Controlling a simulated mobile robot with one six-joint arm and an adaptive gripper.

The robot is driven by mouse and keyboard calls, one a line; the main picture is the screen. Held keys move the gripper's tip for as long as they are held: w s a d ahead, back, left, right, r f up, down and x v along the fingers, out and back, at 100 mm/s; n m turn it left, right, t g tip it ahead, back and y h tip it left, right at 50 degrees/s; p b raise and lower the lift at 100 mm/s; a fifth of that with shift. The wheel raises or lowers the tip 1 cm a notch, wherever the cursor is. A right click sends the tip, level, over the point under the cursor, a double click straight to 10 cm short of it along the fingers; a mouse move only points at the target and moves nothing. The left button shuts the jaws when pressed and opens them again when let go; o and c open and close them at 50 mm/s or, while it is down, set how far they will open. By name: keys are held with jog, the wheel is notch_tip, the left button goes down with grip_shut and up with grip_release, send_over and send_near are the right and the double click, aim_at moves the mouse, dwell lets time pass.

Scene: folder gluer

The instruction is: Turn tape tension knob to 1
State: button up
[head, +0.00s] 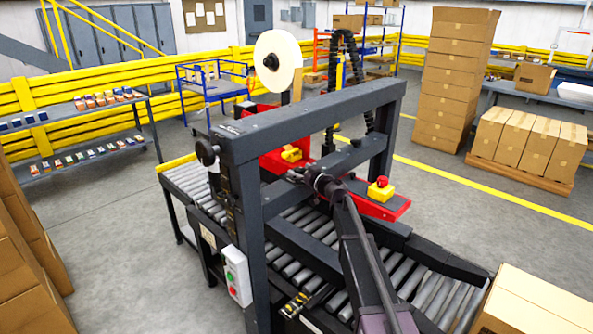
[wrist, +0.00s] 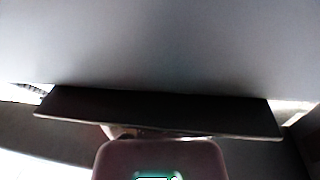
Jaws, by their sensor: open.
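A white tape roll (head: 285,60) stands above the machine with a dark round knob (head: 270,61) at its hub. A second black knob (head: 207,151) sticks out at the left post of the dark frame. I cannot tell which one is the tape tension knob, and no number or scale is readable. My gripper (head: 293,175) is open and small in the head view, beside the frame's crossbar and above the rollers, apart from both knobs. In the wrist view a grey surface (wrist: 160,45) and a dark bar (wrist: 160,112) fill most of the picture; no knob shows.
The machine's dark top beam (head: 310,115) spans above my gripper. A red part with a yellow box and red button (head: 381,188) lies to its right. A control box (head: 237,275) hangs on the near side. Cartons (head: 535,305) stand at the lower right.

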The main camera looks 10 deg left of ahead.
jog(key=c, duration=1.2)
jog(key=shift+o, duration=0.3)
jog(key=shift+a, duration=0.3)
jog(key=shift+d, duration=0.25)
jog(key=shift+n+g+y, duration=0.3)
jog(key=shift+g, duration=0.1)
jog(key=shift+d, duration=0.1)
jog(key=n+g+y, duration=0.2)
jog(key=n+g, duration=0.1)
jog(key=g, duration=0.1)
jog(key=shift+w+y, duration=0.15)
jog(key=shift+y, duration=0.25)
jog(key=n+g+y, duration=0.1)
jog(key=n+g, duration=0.1)
jog(key=g, duration=0.1)
jog(key=n+g, duration=0.2)
jog(key=g, duration=0.1)
jog(key=shift+y, duration=0.4)
jog(key=shift+n+g, duration=1.4)
jog(key=shift+g, duration=0.6)
